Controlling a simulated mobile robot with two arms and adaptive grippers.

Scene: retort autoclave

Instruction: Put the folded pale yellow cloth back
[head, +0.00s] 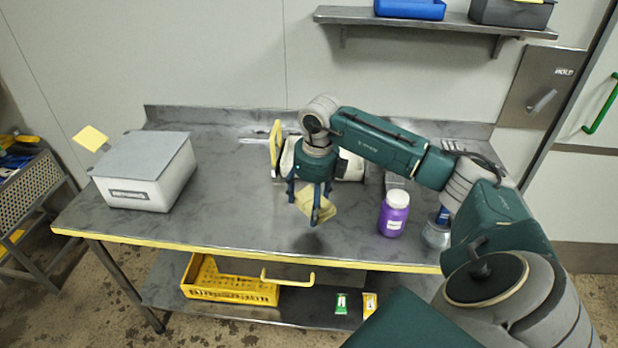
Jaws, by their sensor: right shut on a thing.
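The folded pale yellow cloth (324,207) is held in my right gripper (312,202), a little above the grey metal table top. My right gripper is shut on the cloth and points downward. The cloth hangs tilted between the blue-grey fingers, which hide part of it. A dark shadow lies on the table below it. My left gripper is not in view.
A white box with a grey lid (147,172) stands at the table's left. A purple jar (393,214) stands right of the cloth. A yellow-edged item (276,145) is partly hidden behind my arm. A yellow crate (228,281) sits on the lower shelf. The table's left-middle is clear.

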